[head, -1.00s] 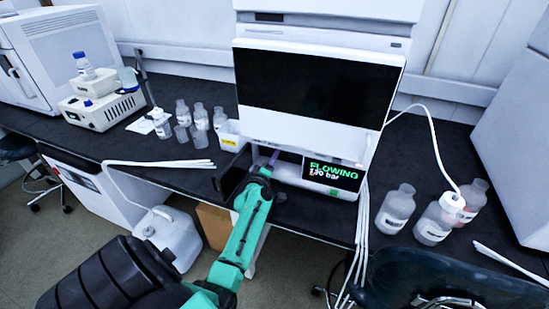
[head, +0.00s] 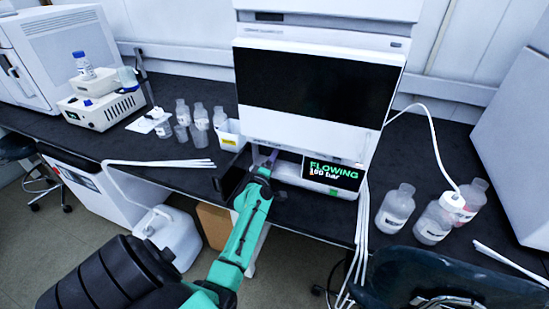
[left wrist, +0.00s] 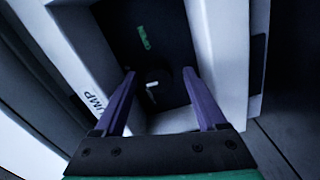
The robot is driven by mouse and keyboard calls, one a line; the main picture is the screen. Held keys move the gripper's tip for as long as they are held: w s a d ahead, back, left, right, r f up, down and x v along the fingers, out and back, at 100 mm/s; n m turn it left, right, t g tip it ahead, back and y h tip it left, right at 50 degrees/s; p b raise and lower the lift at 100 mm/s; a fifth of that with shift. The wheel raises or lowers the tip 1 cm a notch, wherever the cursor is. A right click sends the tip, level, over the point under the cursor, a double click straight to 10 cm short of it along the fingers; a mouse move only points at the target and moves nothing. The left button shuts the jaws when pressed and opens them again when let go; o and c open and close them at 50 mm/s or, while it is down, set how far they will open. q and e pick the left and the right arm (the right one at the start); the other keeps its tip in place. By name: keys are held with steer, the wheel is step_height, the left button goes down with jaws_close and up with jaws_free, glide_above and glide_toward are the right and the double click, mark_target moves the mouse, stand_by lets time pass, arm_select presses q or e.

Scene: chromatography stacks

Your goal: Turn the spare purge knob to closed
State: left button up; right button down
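My left gripper (head: 268,160) reaches into the dark bay at the lower left of the tall white instrument (head: 262,137). In the left wrist view its two purple fingers (left wrist: 158,72) are spread apart, one on each side of a small dark knob (left wrist: 165,86) on a black panel (left wrist: 165,50). The knob has a short white pointer mark and is poorly lit. I cannot tell whether the fingers touch it. A green OPEN label (left wrist: 144,38) is on the panel, beyond the fingertips. In the head view my gripper and arm hide the knob. My right gripper is not in view.
A display (head: 333,174) right of the bay reads FLOWING and about 100 bar. A white box (head: 232,137) and several bottles stand to the left. More bottles (head: 395,208) and tubing stand right. A dark chair (head: 430,280) is at the front right.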

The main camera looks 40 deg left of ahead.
arm_select(q)
steer(key=b+v, duration=0.1)
steer(key=v, duration=1.3)
steer(key=shift+s, duration=0.3)
steer(key=shift+d, duration=0.1)
